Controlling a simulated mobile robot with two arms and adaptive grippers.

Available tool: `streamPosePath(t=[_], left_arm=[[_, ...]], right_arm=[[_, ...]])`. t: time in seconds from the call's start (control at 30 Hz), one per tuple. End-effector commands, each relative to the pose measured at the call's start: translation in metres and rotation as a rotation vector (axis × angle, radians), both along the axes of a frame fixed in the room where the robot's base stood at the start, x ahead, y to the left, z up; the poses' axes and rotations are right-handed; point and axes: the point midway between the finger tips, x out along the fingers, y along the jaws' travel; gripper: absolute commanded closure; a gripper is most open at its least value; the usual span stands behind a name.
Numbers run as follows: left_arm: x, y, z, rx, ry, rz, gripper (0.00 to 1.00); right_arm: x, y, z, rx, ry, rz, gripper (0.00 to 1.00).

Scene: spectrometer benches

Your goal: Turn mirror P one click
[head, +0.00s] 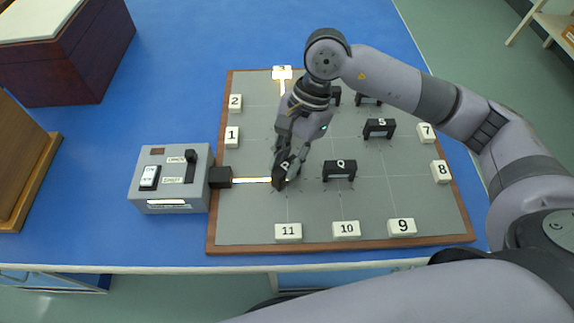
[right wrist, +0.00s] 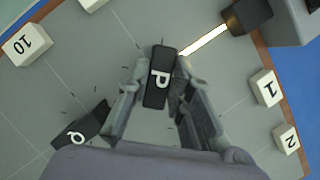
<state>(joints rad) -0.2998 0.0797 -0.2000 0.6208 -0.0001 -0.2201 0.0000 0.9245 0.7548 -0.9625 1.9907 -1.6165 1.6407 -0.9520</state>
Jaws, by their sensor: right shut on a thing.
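Mirror P (head: 279,178) is a small black block with a white P on top. It stands on the grey board (head: 255,215), and in the right wrist view its top (right wrist: 158,78) shows between my fingers. My right gripper (head: 288,168) reaches down from above and is shut on mirror P, one finger on each side. A bright beam runs from the black emitter (head: 220,177) to mirror P. A bright line also shows just below tile 3 (head: 282,72); between them my gripper hides the board. My left gripper is not in view.
Mirror Q (head: 339,170) stands close to the right of P, mirror S (head: 379,128) farther back. Numbered white tiles, such as tile 11 (head: 288,232), line the board's edges. A grey switch box (head: 172,190) stands left of the board. The board's front right is clear.

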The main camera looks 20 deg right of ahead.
Motion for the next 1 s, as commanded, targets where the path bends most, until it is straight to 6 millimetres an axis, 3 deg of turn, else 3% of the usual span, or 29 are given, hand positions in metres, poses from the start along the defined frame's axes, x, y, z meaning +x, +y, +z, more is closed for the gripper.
streamPosePath(t=[0.53,0.57,0.83,1.0], left_arm=[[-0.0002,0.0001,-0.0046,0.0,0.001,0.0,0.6],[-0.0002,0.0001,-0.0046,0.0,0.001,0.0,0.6],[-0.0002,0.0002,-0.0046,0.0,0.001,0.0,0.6],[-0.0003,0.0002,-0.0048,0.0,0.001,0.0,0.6]], right_arm=[[0.0006,-0.0001,0.0007,0.0,-0.002,0.027,1.0],[0.0006,-0.0001,0.0007,0.0,-0.002,0.027,0.79],[0.0004,-0.0001,0.0003,-0.001,0.0,0.026,0.61],[0.0002,0.0,0.0002,0.0,0.0,0.026,0.6]])
